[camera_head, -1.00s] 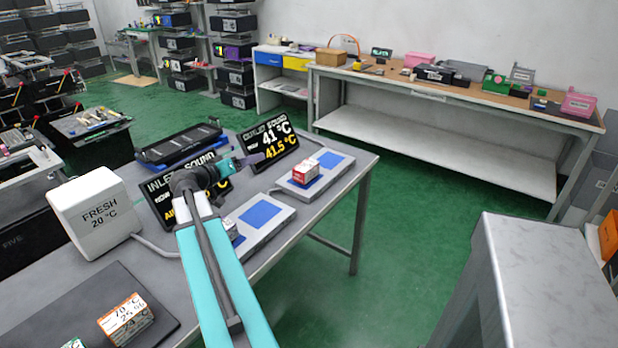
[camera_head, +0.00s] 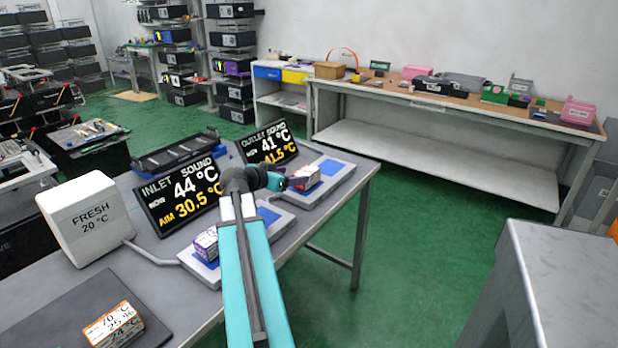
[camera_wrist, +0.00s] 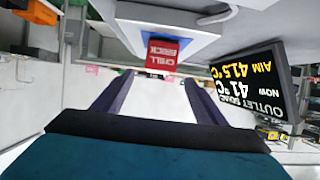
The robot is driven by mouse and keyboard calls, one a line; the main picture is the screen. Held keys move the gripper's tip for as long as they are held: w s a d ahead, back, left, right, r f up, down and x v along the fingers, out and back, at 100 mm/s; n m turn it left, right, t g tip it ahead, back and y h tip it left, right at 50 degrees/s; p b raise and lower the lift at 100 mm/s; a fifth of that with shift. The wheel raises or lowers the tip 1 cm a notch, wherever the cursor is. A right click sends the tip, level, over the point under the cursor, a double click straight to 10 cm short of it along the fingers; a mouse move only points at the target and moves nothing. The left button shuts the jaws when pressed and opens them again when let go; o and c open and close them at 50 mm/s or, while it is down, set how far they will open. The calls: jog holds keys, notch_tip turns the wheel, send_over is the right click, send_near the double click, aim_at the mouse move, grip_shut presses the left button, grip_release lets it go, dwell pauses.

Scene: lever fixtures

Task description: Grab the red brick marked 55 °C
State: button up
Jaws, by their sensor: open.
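A red brick (camera_head: 306,178) with white faces sits on the blue square of the far-right pad. In the upside-down wrist view its red face (camera_wrist: 163,52) seems to read "CHILL BRICK"; I cannot read 55 °C on it. My gripper (camera_head: 287,182) is just left of this brick in the head view. In the wrist view my gripper (camera_wrist: 155,88) is open, its two dark fingers apart, with the brick beyond and between their tips. Nothing is between the fingers. An orange-edged brick (camera_head: 115,325) marked 70 °C lies on a dark mat at the near left.
A purple-and-white brick (camera_head: 206,244) sits on the nearer pad (camera_head: 268,214). The inlet sign (camera_head: 178,198) and outlet sign (camera_head: 268,145) stand behind the pads; the outlet sign is close beside my gripper. A white box marked FRESH (camera_head: 88,216) stands at left.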

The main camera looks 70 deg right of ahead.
aim_at(301, 174)
jog(key=shift+d, duration=0.1)
jog(key=x, duration=0.7)
jog(key=shift+d+p, duration=0.15)
jog(key=shift+p, duration=0.25)
jog(key=shift+s+d+f, duration=0.2)
jog(key=shift+d+f, duration=0.1)
jog(key=shift+d, duration=0.15)
jog(key=shift+s+p+x, duration=0.1)
jog(key=shift+p+x, duration=0.2)
jog(key=shift+x, duration=1)
jog(key=shift+s+p+x, duration=0.15)
jog(key=shift+p+x, duration=0.15)
jog(key=shift+x, duration=1)
jog(key=shift+a+f, duration=0.1)
jog(key=shift+a, duration=0.05)
jog(key=shift+c, duration=0.5)
jog(key=c, duration=1.4)
